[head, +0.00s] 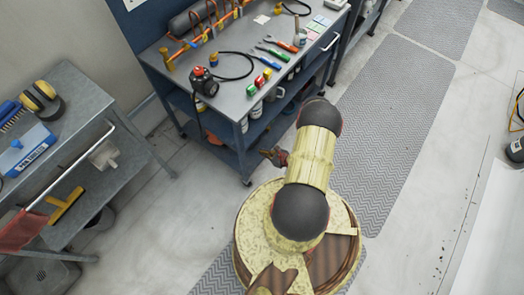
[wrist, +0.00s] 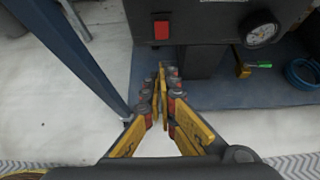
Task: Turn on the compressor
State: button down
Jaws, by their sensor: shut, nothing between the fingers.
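A dark box that looks like the compressor (wrist: 205,28) stands over a blue shelf in the wrist view. Its front has a red rocker switch (wrist: 161,30) at left and a round white gauge (wrist: 262,30) at right. My gripper (wrist: 163,78) is shut and empty, its fingers pointing at the box, below the switch in the picture. I cannot tell whether the fingertips touch anything. The switch is hidden there.
The blue workbench (head: 225,95) holds tools and copper pipes. Its leg (wrist: 70,55) is close to my gripper's left. A green-handled screwdriver (wrist: 259,65) and blue hose coil (wrist: 302,72) lie on the shelf. A grey cart (head: 85,100) stands at left; the floor between is clear.

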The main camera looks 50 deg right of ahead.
jog(key=w+r+b+x, duration=0.1)
jog(key=b+x, duration=0.1)
jog(key=x, duration=0.8)
jog(key=shift+w+b, duration=0.2)
jog(key=shift+b, duration=0.1)
jog(key=shift+r, duration=0.1)
jog(key=shift+w+b, duration=0.3)
jog(key=shift+b, duration=0.25)
